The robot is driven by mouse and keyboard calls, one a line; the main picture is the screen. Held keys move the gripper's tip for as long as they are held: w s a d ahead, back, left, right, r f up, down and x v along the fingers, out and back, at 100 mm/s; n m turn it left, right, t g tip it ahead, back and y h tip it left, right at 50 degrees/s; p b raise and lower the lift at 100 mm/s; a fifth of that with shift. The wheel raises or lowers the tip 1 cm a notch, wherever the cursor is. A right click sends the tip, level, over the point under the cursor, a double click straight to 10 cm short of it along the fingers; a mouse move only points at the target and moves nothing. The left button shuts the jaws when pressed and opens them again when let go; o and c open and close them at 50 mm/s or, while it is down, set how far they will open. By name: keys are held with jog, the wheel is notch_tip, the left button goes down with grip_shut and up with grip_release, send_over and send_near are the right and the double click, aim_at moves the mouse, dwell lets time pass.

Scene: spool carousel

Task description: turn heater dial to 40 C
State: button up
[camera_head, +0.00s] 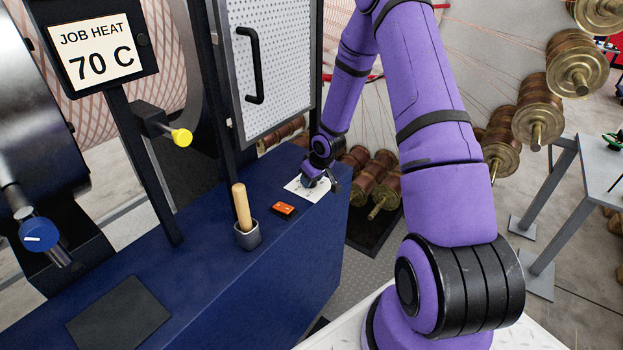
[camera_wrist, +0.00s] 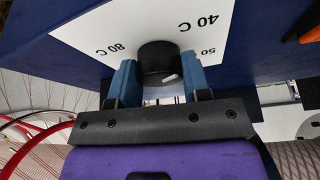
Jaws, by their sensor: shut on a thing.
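The heater dial (camera_wrist: 158,58) is a short black knob with a small pale mark on its face. It stands on a white scale plate (camera_wrist: 100,35) printed 40 C, 50 and 80 C, upside down in the wrist view. The mark lies toward the right of the knob's near face; I cannot tell which number it points at. My gripper (camera_wrist: 160,80) has its blue fingers on both sides of the knob, shut on it. In the head view the plate (camera_head: 293,187) is on the blue bench top, and my gripper (camera_head: 322,182) hides the dial.
A sign (camera_head: 95,52) reads JOB HEAT 70 C. An orange block (camera_head: 284,209) and a grey cup (camera_head: 248,236) with a wooden handle stand on the blue bench (camera_head: 205,300) nearby. A perforated door (camera_head: 285,60) rises behind. Several copper spools (camera_head: 540,105) are at right.

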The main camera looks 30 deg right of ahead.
jog(key=o, duration=0.9)
jog(key=v, duration=1)
jog(key=shift+s+r, duration=0.2)
jog(key=shift+r, duration=0.2)
jog(key=shift+r, duration=0.1)
